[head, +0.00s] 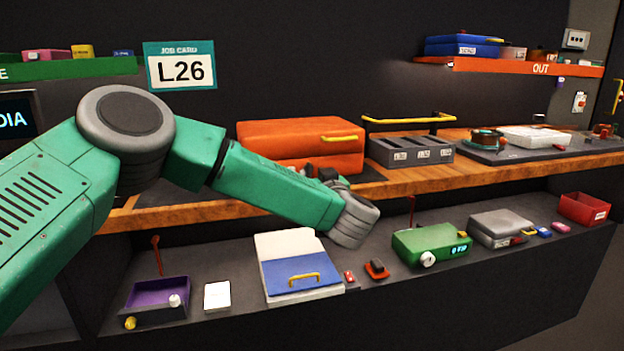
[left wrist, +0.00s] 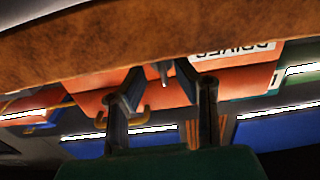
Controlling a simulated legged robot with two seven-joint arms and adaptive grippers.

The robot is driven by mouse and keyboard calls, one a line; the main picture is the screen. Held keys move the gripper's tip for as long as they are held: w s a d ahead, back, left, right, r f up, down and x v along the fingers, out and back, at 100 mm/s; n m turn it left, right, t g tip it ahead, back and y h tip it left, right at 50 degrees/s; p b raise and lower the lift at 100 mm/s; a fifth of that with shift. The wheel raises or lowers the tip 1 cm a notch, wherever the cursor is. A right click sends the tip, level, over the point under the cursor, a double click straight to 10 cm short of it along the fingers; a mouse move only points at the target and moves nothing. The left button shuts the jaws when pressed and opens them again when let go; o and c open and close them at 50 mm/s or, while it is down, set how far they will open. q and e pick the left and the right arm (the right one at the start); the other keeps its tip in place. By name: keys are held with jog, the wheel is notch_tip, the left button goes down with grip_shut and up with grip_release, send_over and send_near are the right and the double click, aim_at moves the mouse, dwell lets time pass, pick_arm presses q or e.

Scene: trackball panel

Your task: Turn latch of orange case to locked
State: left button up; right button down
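The orange case (head: 290,135) lies closed on the wooden shelf, with a yellow handle (head: 340,139) at its right. My left arm reaches in from the left, and its dark gripper (head: 328,174) is at the lower front of the case, partly hidden by the wrist. In the left wrist view, the two dark fingers of my left gripper (left wrist: 162,82) are apart. A small grey piece (left wrist: 164,72) shows between their tips, against an orange surface (left wrist: 235,72) with a white label. It may be the latch; its setting cannot be told. My right gripper is not in view.
A grey divided tray (head: 410,150) stands right of the case under a yellow bar. The lower shelf holds a white-and-blue case (head: 300,268), a green box (head: 430,243) and a purple tray (head: 158,300). The wooden shelf edge (head: 230,209) runs close to my wrist.

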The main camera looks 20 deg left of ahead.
pick_arm(q)
jog(key=shift+x, duration=0.75)
jog(key=shift+w+a, duration=0.15)
grip_shut()
jog(key=shift+n+p, duration=0.85)
jog(key=shift+n, duration=0.65)
jog(key=shift+n+p, duration=0.4)
jog(key=shift+n, duration=1.4)
jog(key=shift+f, duration=0.1)
